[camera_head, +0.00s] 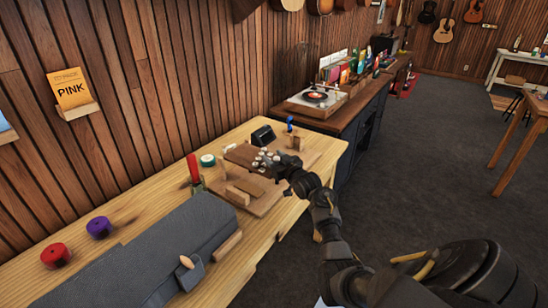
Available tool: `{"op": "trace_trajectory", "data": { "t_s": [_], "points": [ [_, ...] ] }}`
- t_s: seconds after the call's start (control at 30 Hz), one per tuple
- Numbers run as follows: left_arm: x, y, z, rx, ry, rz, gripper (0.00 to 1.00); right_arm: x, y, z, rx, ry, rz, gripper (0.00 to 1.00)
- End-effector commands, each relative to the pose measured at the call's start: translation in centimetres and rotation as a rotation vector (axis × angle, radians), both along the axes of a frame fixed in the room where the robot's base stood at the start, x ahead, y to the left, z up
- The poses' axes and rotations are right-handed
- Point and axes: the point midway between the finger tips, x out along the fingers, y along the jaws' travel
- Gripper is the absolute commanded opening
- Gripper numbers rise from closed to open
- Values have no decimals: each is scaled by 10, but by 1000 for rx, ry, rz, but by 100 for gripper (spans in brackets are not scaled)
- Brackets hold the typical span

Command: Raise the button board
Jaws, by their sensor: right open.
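The button board (239,153) appears as a small brown board with several pale round buttons at its right part. It sits tilted or raised above a wooden base (262,203) on the long workbench. My right gripper (272,166) is open at the board's right end, and its fingers overlap the board in the picture. I cannot tell whether they touch it. The gripper hides part of the board's right side. My left gripper is not in view.
A record player (316,97) stands on the cabinet behind.

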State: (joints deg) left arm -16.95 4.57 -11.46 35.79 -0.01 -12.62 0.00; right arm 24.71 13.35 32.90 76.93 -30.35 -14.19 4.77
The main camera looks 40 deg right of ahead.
Motion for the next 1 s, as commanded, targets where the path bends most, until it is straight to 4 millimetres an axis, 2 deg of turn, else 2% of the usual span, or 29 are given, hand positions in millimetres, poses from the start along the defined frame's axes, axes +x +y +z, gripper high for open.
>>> {"op": "trace_trajectory", "data": {
  "t_s": [0.3,0.7,1.0],
  "points": [
    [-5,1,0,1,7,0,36,3,-1,0,0,-1,-1,50],
    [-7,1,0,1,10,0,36,2,-1,0,0,0,-1,0],
    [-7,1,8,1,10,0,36,6,5,7,-5,18,6,0]
  ]
}}
